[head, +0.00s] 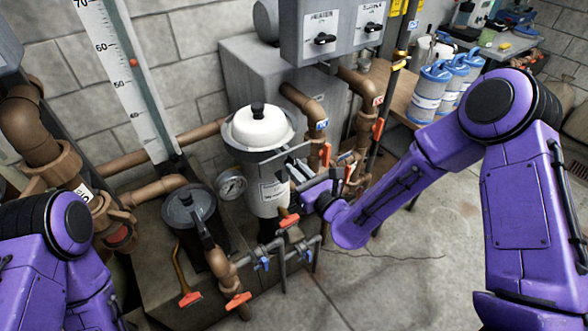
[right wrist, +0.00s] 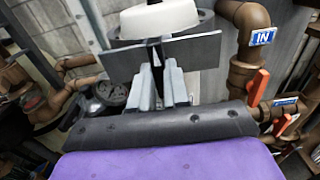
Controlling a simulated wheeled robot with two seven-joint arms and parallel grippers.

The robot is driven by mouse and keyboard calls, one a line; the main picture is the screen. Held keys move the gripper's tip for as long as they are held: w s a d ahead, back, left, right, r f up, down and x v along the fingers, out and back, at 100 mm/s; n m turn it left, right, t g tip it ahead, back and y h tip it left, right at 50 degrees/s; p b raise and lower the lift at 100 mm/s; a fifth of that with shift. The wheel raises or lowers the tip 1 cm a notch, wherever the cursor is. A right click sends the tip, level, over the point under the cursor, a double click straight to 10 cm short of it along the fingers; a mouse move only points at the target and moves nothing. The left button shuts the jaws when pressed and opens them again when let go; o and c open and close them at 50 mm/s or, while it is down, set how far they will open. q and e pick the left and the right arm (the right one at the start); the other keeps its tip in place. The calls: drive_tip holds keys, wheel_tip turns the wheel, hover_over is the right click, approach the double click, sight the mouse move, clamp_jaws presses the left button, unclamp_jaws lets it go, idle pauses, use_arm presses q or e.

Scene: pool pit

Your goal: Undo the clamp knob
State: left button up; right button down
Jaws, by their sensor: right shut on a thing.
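The filter housing (head: 268,192) is a pale upright vessel with a white domed lid (head: 256,127) and a dark rim band below the lid. The lid also shows in the right wrist view (right wrist: 160,19). My right gripper (head: 294,170) is at the right side of the housing, just below the rim. In the right wrist view its grey fingers (right wrist: 159,70) are close together, shut on a small dark part that I take to be the clamp knob (right wrist: 157,50). The fingers hide most of it. My left arm is at the lower left; its gripper is out of view.
A pressure gauge (head: 231,185) and a dark lidded strainer (head: 189,207) stand left of the housing. Brown pipes with orange-handled valves crowd its right side; one orange handle (right wrist: 258,84) is near my right wrist. Open floor (head: 400,265) lies at the front right.

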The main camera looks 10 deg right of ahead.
drive_tip(key=n+b, duration=0.8)
drive_tip(key=n, duration=2)
drive_tip(key=shift+r+n, duration=0.1)
drive_tip(key=shift+n, duration=0.3)
drive_tip(key=shift+w+m, duration=0.1)
drive_tip(key=shift+m, duration=0.4)
drive_tip(key=c, duration=1)
unclamp_jaws()
